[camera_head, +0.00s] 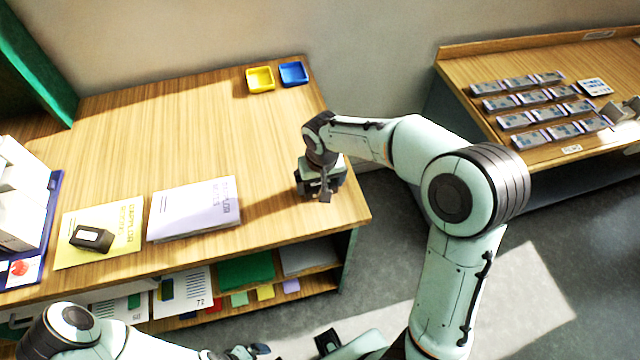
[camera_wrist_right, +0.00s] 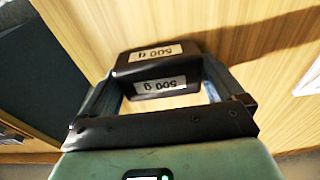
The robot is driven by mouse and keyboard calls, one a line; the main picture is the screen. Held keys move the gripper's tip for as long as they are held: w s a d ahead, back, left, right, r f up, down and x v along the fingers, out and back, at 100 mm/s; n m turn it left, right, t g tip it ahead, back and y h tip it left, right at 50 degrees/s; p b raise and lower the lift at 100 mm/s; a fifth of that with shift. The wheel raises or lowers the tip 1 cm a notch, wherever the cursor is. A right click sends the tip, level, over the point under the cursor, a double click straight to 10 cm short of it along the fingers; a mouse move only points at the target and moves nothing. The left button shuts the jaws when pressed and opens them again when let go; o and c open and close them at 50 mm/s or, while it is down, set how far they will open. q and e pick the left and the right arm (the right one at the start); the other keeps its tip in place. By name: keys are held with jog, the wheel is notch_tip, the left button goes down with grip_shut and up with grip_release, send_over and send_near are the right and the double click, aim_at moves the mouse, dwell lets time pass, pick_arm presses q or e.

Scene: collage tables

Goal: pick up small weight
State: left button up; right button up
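A dark block-shaped weight marked 500 g (camera_wrist_right: 157,72) stands between the two fingers of my right gripper (camera_wrist_right: 160,75) in the right wrist view. The fingers lie close along its two sides; whether they press on it is not clear. In the head view my right gripper (camera_head: 322,190) is low at the right front of the wooden table, largely hiding the weight there. A smaller dark weight-like block with a pale label (camera_head: 91,238) lies on the yellow booklet (camera_head: 125,215). My left gripper (camera_head: 245,352) is partly seen at the bottom edge, its fingers unclear.
A lilac booklet (camera_head: 193,208) lies left of my right gripper. A yellow tray (camera_head: 260,79) and a blue tray (camera_head: 294,74) sit at the back of the table (camera_head: 180,130). A second table (camera_head: 550,63) at right holds rows of small packs. The table's middle is clear.

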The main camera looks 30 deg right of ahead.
jog(key=c, duration=0.7)
jog(key=shift+o, duration=0.2)
jog(key=shift+r, duration=0.1)
jog(key=shift+r, duration=0.1)
pick_arm(q)
jog(key=w+r+p, duration=0.2)
jog(key=r, duration=0.1)
jog(key=shift+w+r+p, duration=0.3)
jog(key=shift+w+p, duration=0.05)
jog(key=shift+p, duration=0.05)
pick_arm(e)
notch_tip(320, 180, up, 20)
